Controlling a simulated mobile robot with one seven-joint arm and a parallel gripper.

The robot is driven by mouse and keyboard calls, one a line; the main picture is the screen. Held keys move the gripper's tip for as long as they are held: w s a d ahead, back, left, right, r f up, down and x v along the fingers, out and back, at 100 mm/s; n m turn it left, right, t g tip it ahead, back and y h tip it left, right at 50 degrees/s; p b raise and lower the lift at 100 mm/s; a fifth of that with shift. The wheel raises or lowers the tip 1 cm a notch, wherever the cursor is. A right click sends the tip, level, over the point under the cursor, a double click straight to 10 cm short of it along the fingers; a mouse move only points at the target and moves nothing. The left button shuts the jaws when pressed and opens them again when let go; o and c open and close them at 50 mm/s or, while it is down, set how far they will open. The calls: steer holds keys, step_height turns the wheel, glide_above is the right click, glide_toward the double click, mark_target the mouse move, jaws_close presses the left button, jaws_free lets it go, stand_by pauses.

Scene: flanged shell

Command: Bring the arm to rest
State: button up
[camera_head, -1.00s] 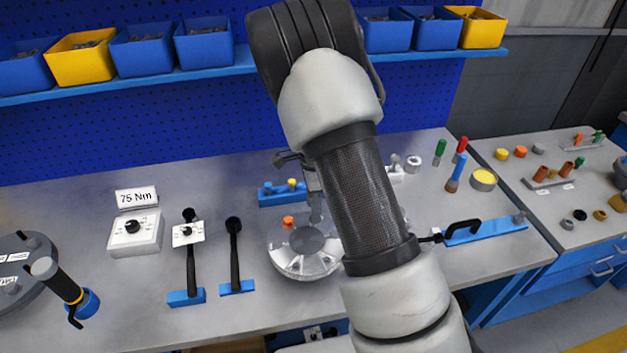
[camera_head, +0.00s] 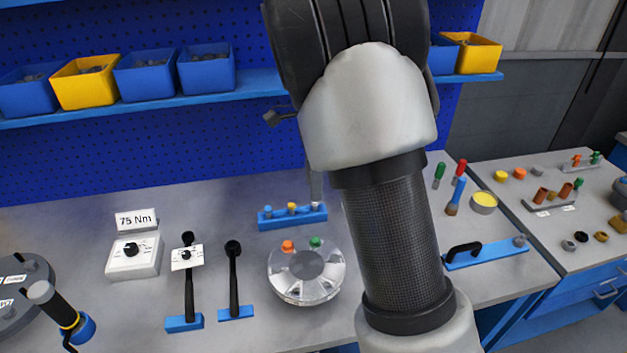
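My arm rises from the bottom right of the head view and covers the middle of the bench and part of the shelf. My gripper is mostly hidden behind the arm; only a small dark part and a thin grey piece show at its left edge, so its fingers cannot be read. The clear flanged shell (camera_head: 306,289) sits on the bench, left of the arm and apart from it. An orange cap (camera_head: 288,246) and a green cap (camera_head: 315,243) are at its back rim.
A blue block with small parts (camera_head: 272,222) stands behind the shell. Two black-handled tools (camera_head: 234,285) in blue stands and a 75 Nm control box (camera_head: 134,257) are to the left. A blue holder with a black handle (camera_head: 490,255) lies right. Bins (camera_head: 205,72) line the shelf.

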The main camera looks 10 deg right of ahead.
stand_by(0.3)
steer(key=s+r+n+t+y, duration=0.1)
steer(key=s+r+n+t, duration=0.2)
steer(key=s+r+n, duration=0.8)
steer(key=s+r+n+t+h, duration=0.1)
steer(key=s+n, duration=0.6)
steer(key=s, duration=0.7)
steer(key=shift+s+d+r+t, duration=0.35)
steer(key=shift+r+t, duration=0.15)
steer(key=shift+t, duration=0.3)
